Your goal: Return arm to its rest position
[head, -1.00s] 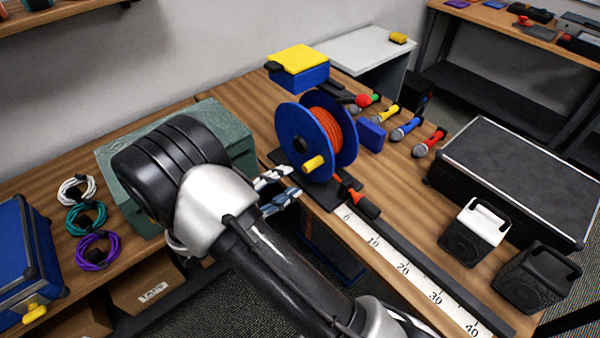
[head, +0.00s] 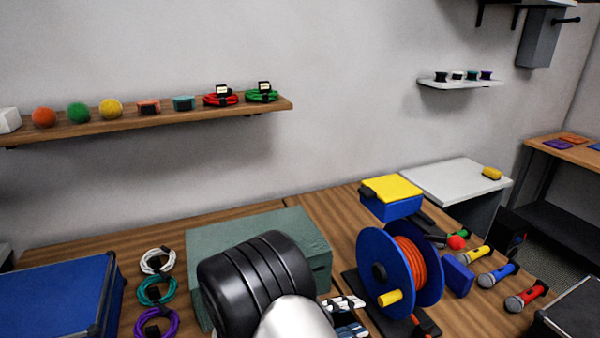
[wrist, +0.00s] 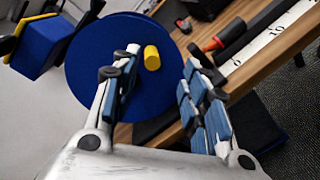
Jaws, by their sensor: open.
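My gripper (wrist: 162,100) is open and empty in the wrist view, its two blue-padded fingers spread apart. In the head view my gripper (head: 347,316) shows only partly, low in the picture between the green case and the cable reel. My dark, rounded arm joint hides part of the green case (head: 285,231). The blue cable reel (head: 371,257) with orange cable stands just right of my gripper. In the wrist view the reel's blue disc (wrist: 100,75) and its yellow handle (wrist: 152,57) lie beyond the fingers.
White, teal and purple cable coils (head: 155,290) lie left of my arm, beside a blue case (head: 60,300). Several microphones (head: 497,275) lie right of the reel. A wall shelf (head: 180,119) holds balls and cable coils. A yellow-lidded blue box (head: 391,205) stands behind the reel.

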